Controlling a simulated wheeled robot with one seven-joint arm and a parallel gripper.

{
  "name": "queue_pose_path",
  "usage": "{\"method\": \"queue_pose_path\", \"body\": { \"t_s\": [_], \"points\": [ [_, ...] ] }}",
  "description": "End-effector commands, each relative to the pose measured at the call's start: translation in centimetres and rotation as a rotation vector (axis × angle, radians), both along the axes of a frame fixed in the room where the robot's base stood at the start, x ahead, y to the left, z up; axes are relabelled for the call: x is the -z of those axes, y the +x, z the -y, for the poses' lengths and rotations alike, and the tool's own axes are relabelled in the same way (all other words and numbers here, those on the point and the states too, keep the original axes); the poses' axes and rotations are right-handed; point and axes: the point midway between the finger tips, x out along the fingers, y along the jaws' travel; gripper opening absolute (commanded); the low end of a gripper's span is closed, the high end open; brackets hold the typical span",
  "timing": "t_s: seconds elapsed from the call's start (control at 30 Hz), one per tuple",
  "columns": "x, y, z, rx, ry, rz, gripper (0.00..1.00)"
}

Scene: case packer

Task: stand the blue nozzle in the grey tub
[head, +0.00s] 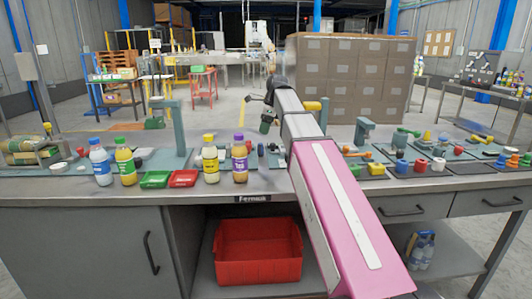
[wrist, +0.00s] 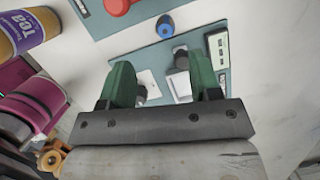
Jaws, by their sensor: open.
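My gripper (wrist: 161,78) is open, its two green fingers spread above a teal mat (wrist: 214,22). In the head view my gripper (head: 267,122) is small, at the far end of my arm above the bench. Nothing is visibly held.
A tea bottle (head: 240,158) stands close to my gripper's left, also in the wrist view (wrist: 32,28). A red part (wrist: 117,5) lies on the mat.

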Motion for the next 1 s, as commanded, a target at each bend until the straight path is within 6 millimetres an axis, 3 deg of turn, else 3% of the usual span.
{"method": "queue_pose_path", "body": {
  "t_s": [0.17, 0.5, 0.73, 1.0],
  "points": [
    [1.0, 0.0, -0.4, 0.016, 0.003, -0.006, 0.57],
    [5.2, 0.3, -1.4, 0.015, 0.002, -0.005, 0.57],
    [6.5, 0.6, -1.6, 0.014, 0.002, -0.005, 0.57],
    [9.9, 1.1, -2.4, 0.014, 0.002, -0.005, 0.57]
  ]
}}
